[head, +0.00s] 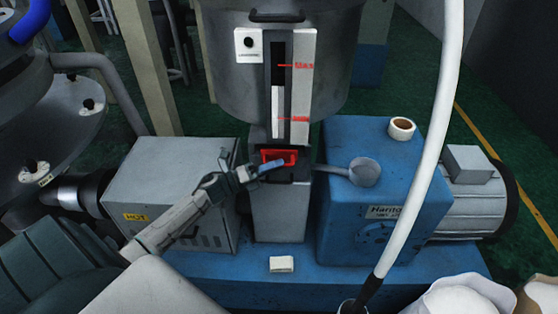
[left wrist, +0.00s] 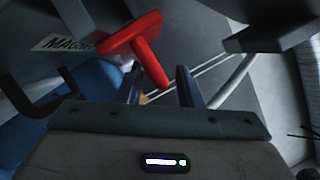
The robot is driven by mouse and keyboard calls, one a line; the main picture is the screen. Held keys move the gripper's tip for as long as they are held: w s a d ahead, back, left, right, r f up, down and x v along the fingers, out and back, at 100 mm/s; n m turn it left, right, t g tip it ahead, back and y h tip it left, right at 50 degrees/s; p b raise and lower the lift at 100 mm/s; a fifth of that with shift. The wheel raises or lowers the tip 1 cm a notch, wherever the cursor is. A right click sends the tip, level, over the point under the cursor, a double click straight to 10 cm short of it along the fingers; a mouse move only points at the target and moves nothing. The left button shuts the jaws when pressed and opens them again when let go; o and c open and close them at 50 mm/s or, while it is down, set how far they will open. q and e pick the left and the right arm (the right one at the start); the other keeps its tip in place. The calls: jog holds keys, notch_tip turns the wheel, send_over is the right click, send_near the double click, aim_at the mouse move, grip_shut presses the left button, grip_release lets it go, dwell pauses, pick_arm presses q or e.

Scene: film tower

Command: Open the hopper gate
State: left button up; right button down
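The red gate handle (head: 281,156) sits on the dark throat block below the grey hopper (head: 225,70). My left gripper (head: 275,165) is at the handle, its bluish fingers overlapping the handle's lower edge in the head view. In the left wrist view the red handle (left wrist: 145,43) is a T shape. Its bar reaches down towards the gap between the two fingers (left wrist: 161,84), which stand apart. I cannot tell whether the bar is between the fingers or just in front of them. My right gripper is not in view.
A blue gearbox (head: 340,230) with a tape roll (head: 402,128) on top stands right of the throat. A grey box marked HOT (head: 165,185) stands left, under my left arm. A white hose (head: 428,150) crosses the right side. A small white block (head: 281,264) lies on the blue base.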

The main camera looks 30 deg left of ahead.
pick_arm(q)
jog(key=shift+w+d+r, duration=0.15)
jog(key=shift+w+d, duration=0.3)
grip_shut()
jog(key=shift+s, duration=0.1)
jog(key=s+d+p, duration=0.1)
jog(key=s+d, duration=0.4)
jog(key=s, duration=0.3)
grip_release()
